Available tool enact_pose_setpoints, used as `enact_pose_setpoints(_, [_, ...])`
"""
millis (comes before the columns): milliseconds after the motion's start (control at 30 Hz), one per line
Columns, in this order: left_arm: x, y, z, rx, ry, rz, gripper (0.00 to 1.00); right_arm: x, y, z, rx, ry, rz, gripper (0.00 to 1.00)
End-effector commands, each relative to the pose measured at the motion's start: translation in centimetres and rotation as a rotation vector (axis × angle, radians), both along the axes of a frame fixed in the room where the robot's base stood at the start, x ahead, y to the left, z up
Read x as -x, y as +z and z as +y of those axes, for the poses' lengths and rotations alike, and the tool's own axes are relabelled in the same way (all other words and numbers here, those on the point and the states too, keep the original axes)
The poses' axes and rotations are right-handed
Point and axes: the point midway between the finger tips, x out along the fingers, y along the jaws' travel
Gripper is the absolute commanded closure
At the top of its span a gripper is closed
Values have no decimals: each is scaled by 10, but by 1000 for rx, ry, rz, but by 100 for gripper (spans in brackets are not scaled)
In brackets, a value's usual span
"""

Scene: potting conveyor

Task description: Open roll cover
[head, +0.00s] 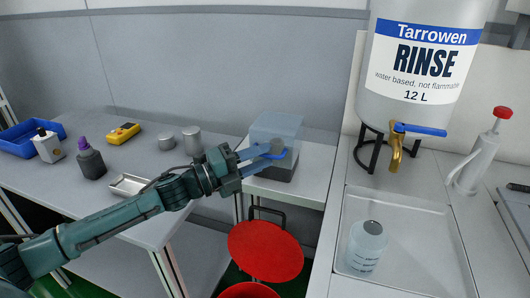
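The roll cover (278,126) is a translucent blue-grey hood on a dark box base (284,172), standing on the small white table at centre. It looks closed down over the base. A blue handle (275,152) shows at its front. My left gripper (268,158) reaches in from the left, with its fingertips at the handle. The fingers overlap the handle and the cover front, so I cannot tell whether they grip it. My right gripper is out of view.
A red round lid (265,250) sits low in front of the small table. A rinse tank (415,75) with a brass tap stands at right, above a tray (425,255) holding a bottle (366,250). Two grey cylinders (192,140) stand left of the cover.

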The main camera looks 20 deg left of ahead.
Motion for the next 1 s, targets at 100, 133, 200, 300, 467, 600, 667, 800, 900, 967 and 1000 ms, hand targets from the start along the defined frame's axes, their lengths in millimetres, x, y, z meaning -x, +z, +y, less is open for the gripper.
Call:
enact_pose_setpoints(100, [-7, 2, -8, 0, -1, -1, 69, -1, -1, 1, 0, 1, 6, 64])
enact_pose_setpoints(133, [-8, 2, -9, 0, -1, -1, 69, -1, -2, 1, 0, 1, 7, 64])
enact_pose_setpoints(200, [-9, 2, -11, -1, -1, -1, 69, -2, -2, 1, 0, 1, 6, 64])
enact_pose_setpoints(300, [-10, 2, -11, -2, -1, 0, 69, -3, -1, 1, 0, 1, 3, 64])
enact_pose_setpoints(467, [-9, 2, -11, -1, -1, 1, 69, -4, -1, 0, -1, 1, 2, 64])
enact_pose_setpoints(600, [-9, 2, -11, -1, -1, 1, 81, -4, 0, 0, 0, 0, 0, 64])
enact_pose_setpoints(667, [-9, 2, -11, -1, -1, 1, 86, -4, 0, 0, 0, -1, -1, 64])
enact_pose_setpoints(800, [-9, 2, -11, -1, -1, 1, 97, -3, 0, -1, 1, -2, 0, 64])
enact_pose_setpoints(900, [-9, 2, -11, -1, -1, 1, 100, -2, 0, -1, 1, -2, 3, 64])
enact_pose_setpoints(967, [-9, 2, -11, -1, -1, 1, 100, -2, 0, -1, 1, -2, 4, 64])
enact_pose_setpoints(1000, [-9, 2, -11, -1, -1, 1, 100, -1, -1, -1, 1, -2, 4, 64])
